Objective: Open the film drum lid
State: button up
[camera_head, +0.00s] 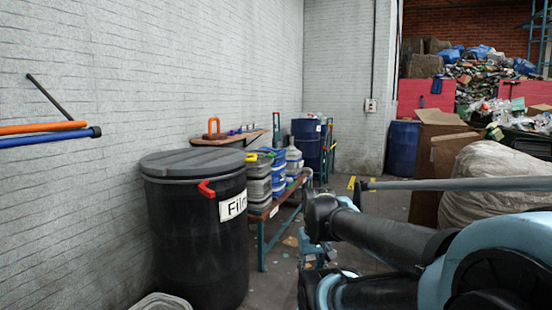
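The film drum (197,240) is a large black barrel by the left wall, with a white label reading "Film", partly cut off by the curve. Its dark grey lid (195,160) lies flat on top and looks closed. A red handle (206,189) sticks out at the front just below the lid's edge. My arm comes in from the lower right. Its far end, where my gripper (312,258) seems to be, is low and to the right of the drum, apart from it. The fingers are too small and overlapped to read.
A low bench (275,208) with stacked grey and blue buckets stands behind the drum. A blue barrel (307,140) stands farther back. A pale container (160,302) shows at the bottom edge. Orange and blue bars (45,132) jut from the left. Floor between drum and arm is partly clear.

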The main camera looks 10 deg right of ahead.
aim_at(200, 161)
jog(key=u, duration=0.05)
jog(key=i, duration=0.85)
jog(key=u, duration=0.2)
